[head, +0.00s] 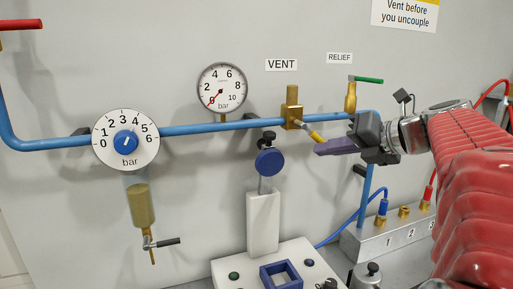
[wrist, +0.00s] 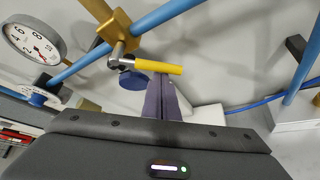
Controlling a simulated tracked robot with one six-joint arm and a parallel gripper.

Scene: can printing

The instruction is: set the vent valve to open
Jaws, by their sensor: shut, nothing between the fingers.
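The vent valve (head: 293,108) is a brass body on the blue pipe under the VENT sign; it also shows in the wrist view (wrist: 108,30). Its lever has a metal stem and a yellow grip (wrist: 158,67), seen also in the head view (head: 316,135). In the head view the lever slants down to the right, at an angle to the pipe. My gripper (head: 319,150) has purple fingers and is shut and empty. Its fingertips (wrist: 160,76) are right at the yellow grip, on its lower side; I cannot tell whether they touch it.
A pressure gauge (head: 221,90) is left of the valve, its needle near 0. The relief valve (head: 351,97) with a green lever is to the right, near my wrist. A blue round knob (head: 270,162) is below the pipe. A numbered dial (head: 126,141) is further left.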

